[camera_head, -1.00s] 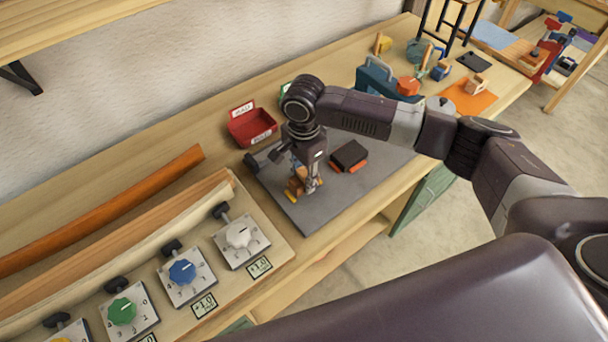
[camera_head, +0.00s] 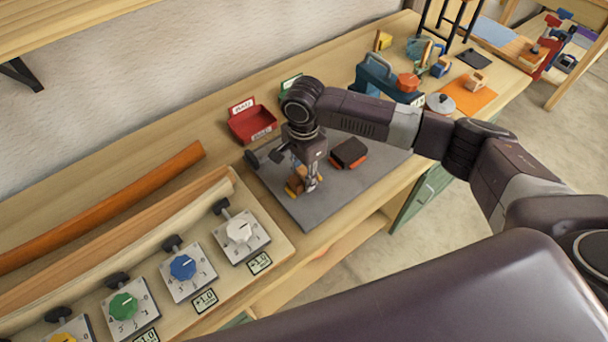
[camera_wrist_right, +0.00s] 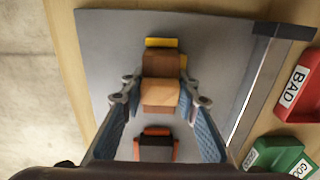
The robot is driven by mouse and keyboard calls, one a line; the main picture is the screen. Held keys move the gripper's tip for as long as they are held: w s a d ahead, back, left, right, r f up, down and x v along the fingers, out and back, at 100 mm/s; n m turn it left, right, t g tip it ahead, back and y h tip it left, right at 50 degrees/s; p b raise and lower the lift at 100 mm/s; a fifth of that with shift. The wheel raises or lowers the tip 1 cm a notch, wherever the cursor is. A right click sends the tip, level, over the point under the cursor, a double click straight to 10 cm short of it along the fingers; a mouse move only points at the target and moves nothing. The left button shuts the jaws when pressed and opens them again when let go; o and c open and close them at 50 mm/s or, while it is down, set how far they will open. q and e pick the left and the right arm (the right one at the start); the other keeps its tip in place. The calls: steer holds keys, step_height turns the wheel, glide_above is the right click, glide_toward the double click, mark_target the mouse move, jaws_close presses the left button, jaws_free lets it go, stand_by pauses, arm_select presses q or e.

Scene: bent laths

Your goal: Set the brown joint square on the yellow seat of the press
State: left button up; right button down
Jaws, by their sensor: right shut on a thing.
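The brown joint (camera_head: 296,183), a blocky piece with a lighter and a darker brown part, is between the fingers of my right gripper (camera_head: 305,187). The right wrist view shows the joint (camera_wrist_right: 162,68) with a finger on each side, shut on it. The yellow seat (camera_wrist_right: 162,42) shows past the joint's far end, and a bit of it (camera_head: 291,196) shows low beside the joint in the head view. The joint covers most of the seat; I cannot tell if they touch. Both are over the press's grey plate (camera_head: 335,205). My left gripper is not in view.
A black block with orange edges (camera_head: 349,152) is on the plate, right of the gripper. A red bin (camera_head: 252,122) and a green bin (camera_wrist_right: 278,154) stand behind. Panels with coloured knobs (camera_head: 183,267) are at left. The plate's front right part is clear.

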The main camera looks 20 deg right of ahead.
steer(key=shift+s+d+f, duration=0.1)
steer(key=shift+s+f, duration=0.3)
steer(key=shift+f, duration=0.15)
steer(key=c, duration=1.7)
jaws_free()
steer(key=shift+o, duration=1.2)
steer(key=shift+w+f, duration=0.1)
steer(key=shift+o, duration=0.3)
steer(key=shift+w, duration=0.2)
steer(key=shift+s, duration=0.1)
